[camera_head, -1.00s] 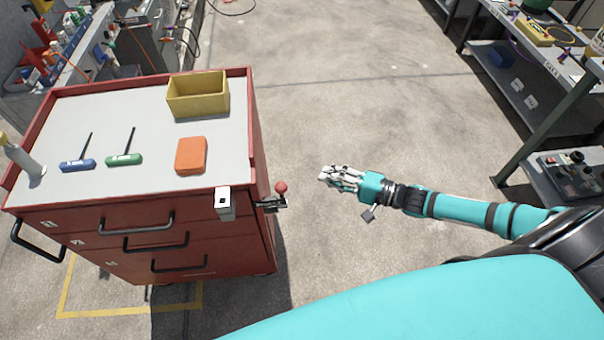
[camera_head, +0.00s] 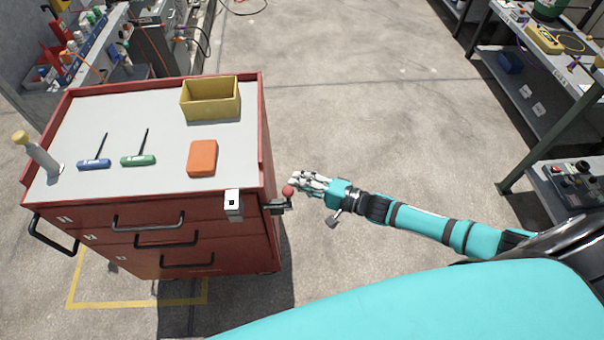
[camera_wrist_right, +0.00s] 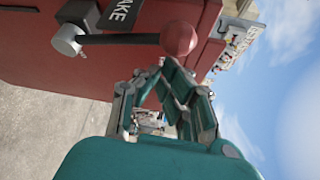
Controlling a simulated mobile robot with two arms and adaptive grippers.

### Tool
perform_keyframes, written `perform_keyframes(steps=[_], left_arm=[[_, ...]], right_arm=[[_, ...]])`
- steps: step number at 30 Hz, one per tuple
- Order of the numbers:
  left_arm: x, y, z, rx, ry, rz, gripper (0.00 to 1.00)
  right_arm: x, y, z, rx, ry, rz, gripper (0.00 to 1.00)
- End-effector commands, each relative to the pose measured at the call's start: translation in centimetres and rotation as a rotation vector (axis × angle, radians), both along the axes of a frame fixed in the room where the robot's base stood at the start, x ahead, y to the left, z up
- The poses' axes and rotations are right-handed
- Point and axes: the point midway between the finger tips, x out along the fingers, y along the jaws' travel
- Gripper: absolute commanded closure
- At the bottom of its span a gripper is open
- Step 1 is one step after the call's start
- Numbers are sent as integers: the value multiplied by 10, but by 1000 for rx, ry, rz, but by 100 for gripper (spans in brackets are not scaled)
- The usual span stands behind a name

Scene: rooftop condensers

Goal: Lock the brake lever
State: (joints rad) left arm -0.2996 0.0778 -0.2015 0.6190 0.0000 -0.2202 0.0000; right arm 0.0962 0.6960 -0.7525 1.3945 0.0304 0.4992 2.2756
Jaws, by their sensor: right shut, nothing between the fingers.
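The brake lever has a red ball knob (camera_head: 288,191) and sits on the right side of the red tool cart (camera_head: 262,150), near its front corner. In the right wrist view the knob (camera_wrist_right: 179,39) stands at the end of a dark rod (camera_wrist_right: 120,39) that runs to a grey pivot (camera_wrist_right: 68,40), beside a dark plate reading "AKE". My right gripper (camera_head: 297,179) is shut and empty, just right of the knob. In the right wrist view its fingertips (camera_wrist_right: 158,68) are close below the knob; whether they touch it I cannot tell. My left gripper is out of view.
On the cart top lie a yellow bin (camera_head: 210,100), an orange block (camera_head: 202,158), a green-handled tool (camera_head: 138,160), a blue-handled tool (camera_head: 94,164) and a yellow-capped bottle (camera_head: 40,158). A shelf bench (camera_head: 545,120) stands at right. The concrete floor between is clear.

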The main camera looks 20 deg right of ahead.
Motion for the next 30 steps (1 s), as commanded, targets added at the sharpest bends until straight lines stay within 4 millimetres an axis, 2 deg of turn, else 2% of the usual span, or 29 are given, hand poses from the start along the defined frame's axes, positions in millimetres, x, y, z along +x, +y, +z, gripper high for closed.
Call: perform_keyframes(steps=[11, 30], left_arm=[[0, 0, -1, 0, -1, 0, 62], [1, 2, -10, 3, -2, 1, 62]], right_arm=[[-1, 0, -1, 0, -3, 0, 100], [-12, 4, -2, -28, -104, 1, 100]])
